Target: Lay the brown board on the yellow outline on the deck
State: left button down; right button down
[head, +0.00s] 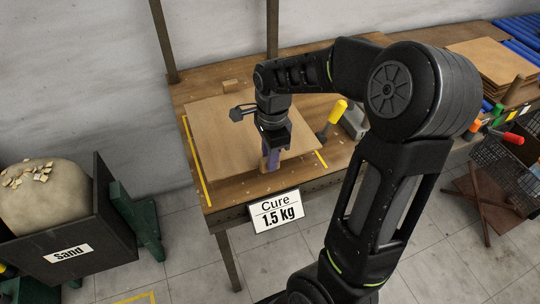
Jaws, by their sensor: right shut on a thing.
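The brown board (222,130) is over the wooden deck (228,192), roughly level. Parts of the yellow outline (197,168) show past the board's left side and near its front right corner; the board hides much of the rest. I cannot tell whether the board touches the deck or is slightly above it. My right gripper (272,158) points down at the board's front edge and is shut on it. The arm hides part of the board's right side. My left gripper is not in view.
A yellow-handled tool (337,111) stands right of the board. A "Cure 1.5 kg" sign (276,211) hangs at the front edge. A sand bin (80,235) is at left; stacked boards (495,62) are at far right.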

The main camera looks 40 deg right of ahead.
jog(key=shift+f+b, duration=0.9)
jog(key=shift+f, duration=0.8)
jog(key=shift+f+b, duration=0.85)
jog(key=shift+f, duration=0.15)
jog(key=shift+f+b, duration=0.3)
jog(key=shift+f, duration=0.2)
jog(key=c, duration=1.2)
grip_release()
jog(key=shift+o, duration=0.2)
notch_tip(320, 180, up, 8)
jog(key=shift+s+d+f, duration=0.1)
jog(key=shift+d, duration=0.05)
